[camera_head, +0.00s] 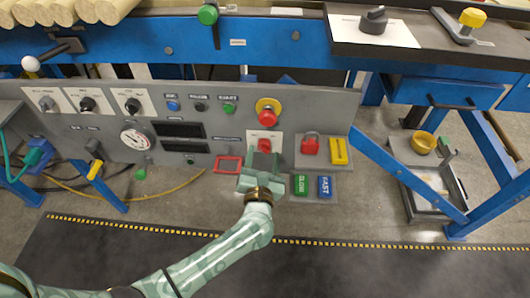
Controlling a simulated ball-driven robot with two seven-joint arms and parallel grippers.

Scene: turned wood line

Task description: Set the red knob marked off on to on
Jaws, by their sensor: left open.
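The red knob (265,145) sits on a small white plate (279,137) on the grey control panel, below the yellow-collared red push button (268,113). The lettering on its plate is too small to read, and its pointer direction cannot be told. My left gripper (263,163) is open, right at the knob's lower side, and hides the lower part of knob and plate. Whether the fingers touch the knob cannot be told. My right gripper is out of view.
A red padlock (310,146) and a yellow block (338,151) are close on the right. Green (301,185) and blue (325,187) blocks lie below them. An empty red frame (228,164) is left of the gripper. Other knobs and a gauge (135,138) are farther left.

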